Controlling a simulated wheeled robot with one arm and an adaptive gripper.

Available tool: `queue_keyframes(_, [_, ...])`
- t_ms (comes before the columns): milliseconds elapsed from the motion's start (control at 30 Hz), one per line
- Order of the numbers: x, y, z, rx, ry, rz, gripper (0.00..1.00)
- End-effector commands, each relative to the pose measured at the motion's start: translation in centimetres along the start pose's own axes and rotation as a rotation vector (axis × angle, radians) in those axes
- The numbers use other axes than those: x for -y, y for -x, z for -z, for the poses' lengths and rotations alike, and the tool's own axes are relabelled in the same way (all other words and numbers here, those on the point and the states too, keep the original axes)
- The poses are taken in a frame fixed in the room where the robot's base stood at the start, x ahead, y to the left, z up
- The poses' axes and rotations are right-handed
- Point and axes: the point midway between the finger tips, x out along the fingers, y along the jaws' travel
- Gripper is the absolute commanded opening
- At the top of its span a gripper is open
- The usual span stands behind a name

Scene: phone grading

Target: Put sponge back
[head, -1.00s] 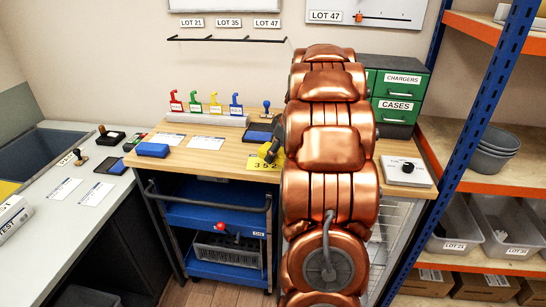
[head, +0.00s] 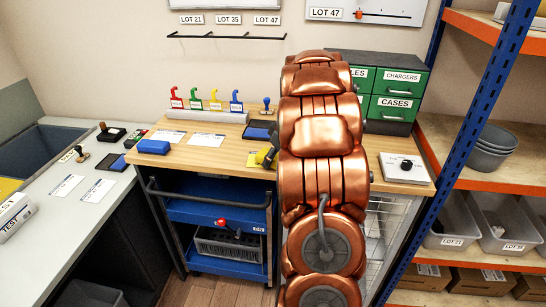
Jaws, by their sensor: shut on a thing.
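My gripper (head: 267,157) is low over the wooden bench (head: 205,157), left of my copper arm. It is dark and small in the head view, and its fingertips are largely hidden. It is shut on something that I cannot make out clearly. A yellow patch (head: 252,160) shows just left of it at bench height; I cannot tell whether it is held or lies on the bench. No sponge can be told for certain. A blue block (head: 153,147) lies at the left end of the bench, apart from my gripper.
A rack (head: 205,117) with several coloured hooks stands at the back, beside a dark pad (head: 259,131). Green drawers (head: 396,103) and a white box with a black knob (head: 404,167) are on the right. Shelving stands further right, a grey counter (head: 83,168) left.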

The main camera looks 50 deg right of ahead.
Motion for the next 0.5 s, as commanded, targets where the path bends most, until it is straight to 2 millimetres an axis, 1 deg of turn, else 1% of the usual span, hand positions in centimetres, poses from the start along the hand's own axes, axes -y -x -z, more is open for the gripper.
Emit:
queue_keyframes(100, [0.03,-0.39,-0.13,0.0,0.0,0.0,0.31])
queue_keyframes(133, [0.02,-0.36,-0.13,0.0,0.0,0.0,0.6])
queue_keyframes(200, [0.02,-0.26,-0.1,0.001,0.0,0.0,0.67])
queue_keyframes(367, [0.02,-0.25,-0.1,0.001,0.0,0.0,0.84])
queue_keyframes(500, [0.02,-0.25,-0.1,0.001,0.0,0.0,0.84])
